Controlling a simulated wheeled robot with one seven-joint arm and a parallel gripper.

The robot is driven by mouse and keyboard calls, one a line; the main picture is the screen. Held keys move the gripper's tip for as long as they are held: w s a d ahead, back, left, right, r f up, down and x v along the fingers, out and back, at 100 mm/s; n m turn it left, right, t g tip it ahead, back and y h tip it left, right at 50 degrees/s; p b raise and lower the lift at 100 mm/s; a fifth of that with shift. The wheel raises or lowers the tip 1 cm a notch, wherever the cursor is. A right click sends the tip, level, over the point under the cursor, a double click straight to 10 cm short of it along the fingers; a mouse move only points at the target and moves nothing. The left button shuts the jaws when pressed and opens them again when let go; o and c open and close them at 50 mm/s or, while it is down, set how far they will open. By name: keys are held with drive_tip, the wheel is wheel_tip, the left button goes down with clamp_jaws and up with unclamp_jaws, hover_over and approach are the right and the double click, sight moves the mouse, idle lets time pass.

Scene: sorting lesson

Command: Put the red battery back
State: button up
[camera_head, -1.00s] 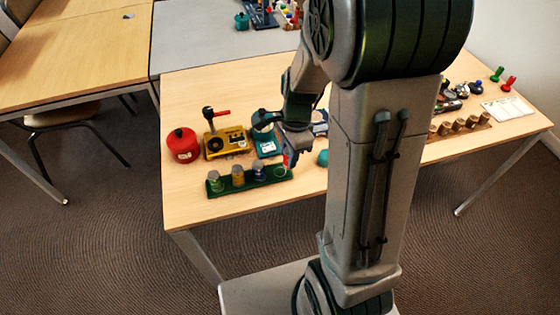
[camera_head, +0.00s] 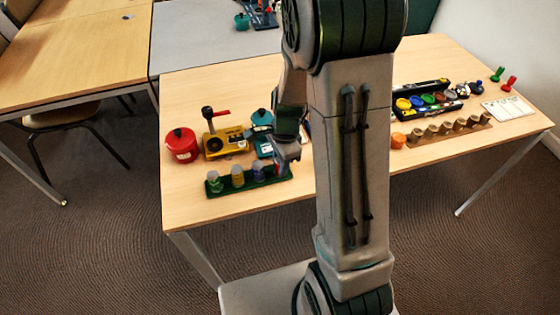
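The green rack (camera_head: 250,185) lies near the front left of the table. It holds a green-topped piece (camera_head: 214,182), a yellow one (camera_head: 237,176) and a blue-purple one (camera_head: 259,171), all upright. My gripper (camera_head: 284,160) points down at the rack's right end, right over or at the last place. The fingertips are small and partly blend with what is there. I cannot make out the red battery clearly; it may be hidden at the fingers. Whether the fingers are open or shut does not show.
Behind the rack stand a red pot (camera_head: 181,146), a yellow device (camera_head: 226,142) with a red lever and a teal device (camera_head: 262,146). To the right are a wooden rack (camera_head: 450,132), an orange piece (camera_head: 397,140) and a black tray (camera_head: 421,87). My arm hides the table's middle.

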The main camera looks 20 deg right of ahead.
drive_tip(key=o, duration=0.4)
wheel_tip(320, 180, up, 12)
drive_tip(key=d+p, duration=0.1)
drive_tip(key=p, duration=0.1)
drive_tip(key=shift+s+a+r+n+t+h, duration=0.2)
drive_tip(key=shift+s+r+n+t, duration=0.25)
drive_tip(key=shift+s+r+n, duration=1.45)
drive_tip(key=shift+s+a+r+n+t+h, duration=0.25)
drive_tip(key=shift+s+r+n+t, duration=0.3)
drive_tip(key=shift+s+n, duration=2.55)
drive_tip(key=shift+s+a+r+n+t+h, duration=0.2)
drive_tip(key=shift+s+r+n+t, duration=0.2)
drive_tip(key=shift+s+r+n, duration=1.95)
drive_tip(key=shift+w+f+n, duration=0.25)
drive_tip(key=shift+f+n, duration=0.15)
drive_tip(key=shift+f, duration=0.15)
drive_tip(key=shift+w+f+n, duration=0.2)
drive_tip(key=shift+f+n, duration=0.15)
drive_tip(key=shift+f, duration=0.15)
